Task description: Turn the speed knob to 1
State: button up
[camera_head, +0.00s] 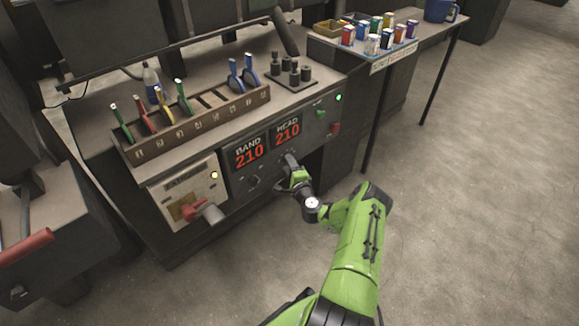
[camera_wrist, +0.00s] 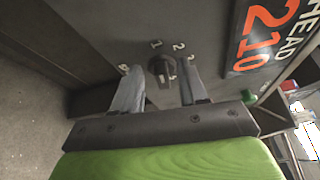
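A small dark knob (camera_wrist: 160,67) sits on the grey panel in the wrist view, with small white number marks around it; a 1 (camera_wrist: 156,44) is above it. Which mark the knob points to I cannot tell for sure. My gripper (camera_wrist: 160,72) is open, one finger on each side of the knob, with gaps visible. Whether the fingertips reach past the knob's face is unclear. In the head view my gripper (camera_head: 290,160) is at the panel just below the HEAD display (camera_head: 287,132), which reads 210, and it hides the knob there.
The BAND display (camera_head: 249,153) also reads 210, with another dark knob (camera_head: 253,182) below it. An EXTRUDER panel (camera_head: 187,196) with a red handle is at the left. A green button (camera_head: 321,114) and a red one (camera_head: 334,129) are right of the displays. Open floor lies right.

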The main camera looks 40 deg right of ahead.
jog(key=p+v, duration=0.6)
jog(key=v, duration=1)
jog(key=shift+p, duration=0.3)
jog(key=shift+w+d+f, duration=0.1)
jog(key=shift+d, duration=0.05)
